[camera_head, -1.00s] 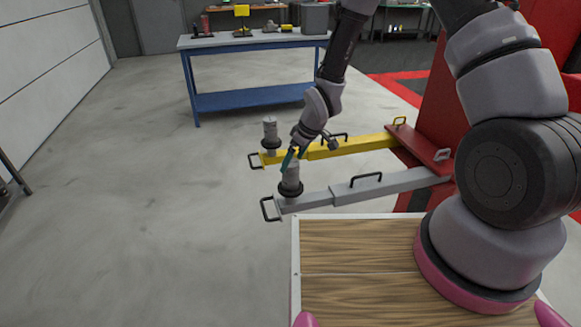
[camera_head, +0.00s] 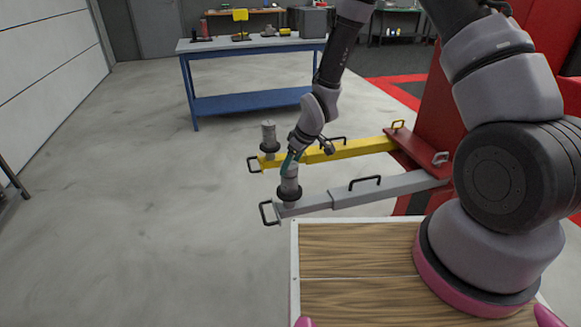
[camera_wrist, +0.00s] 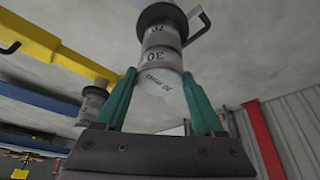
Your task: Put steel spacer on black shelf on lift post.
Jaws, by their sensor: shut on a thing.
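My gripper (camera_head: 289,160) points down at the outer end of the grey lift arm (camera_head: 325,199), its teal fingers on either side of a steel spacer (camera_wrist: 162,60) marked 30. The gripper is shut on this spacer. In the wrist view a second steel spacer, marked 20 (camera_wrist: 162,36), sits against it on the side toward the black collar (camera_wrist: 162,12). The spacer stack also shows in the head view (camera_head: 289,186), upright on the arm end and apparently still in contact. The red lift post (camera_head: 437,120) stands at right; I cannot make out a black shelf on it.
A yellow lift arm (camera_head: 350,149) with its own grey spacer stack (camera_head: 268,133) lies just behind. Black handles stick up from both arms. A blue workbench (camera_head: 250,46) stands at the back.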

